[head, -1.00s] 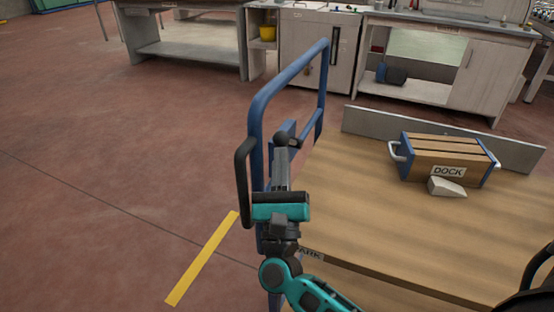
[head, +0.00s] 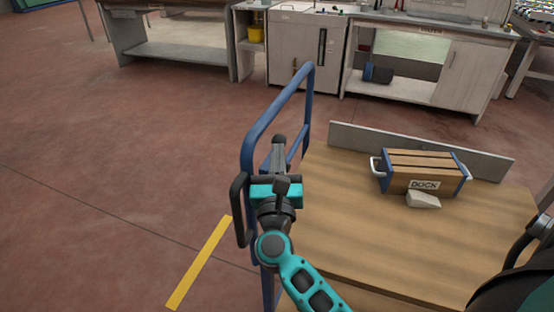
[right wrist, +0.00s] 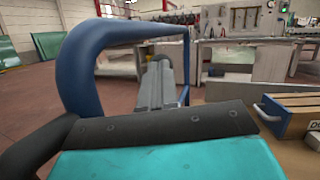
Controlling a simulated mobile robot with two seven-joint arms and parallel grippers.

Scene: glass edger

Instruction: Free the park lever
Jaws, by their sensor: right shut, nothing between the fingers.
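A dark round knob (head: 279,140), which may be the top of the park lever, shows just beyond my right gripper's fingertips, inside the blue push frame (head: 252,138) of the cart. The rest of any lever is hidden behind the gripper. My right gripper (head: 276,158) is shut and empty, pointing away from me along the frame. I cannot tell whether it touches the knob. In the right wrist view its grey fingers (right wrist: 158,82) lie together, right of the thick blue tube (right wrist: 85,65). My left gripper is not in view.
The cart's wooden deck (head: 400,240) carries a slatted box (head: 424,163) labelled DOCK and a pale wedge (head: 423,200). A yellow floor strip (head: 199,263) lies left; open floor surrounds it. Workbenches (head: 180,50) stand behind.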

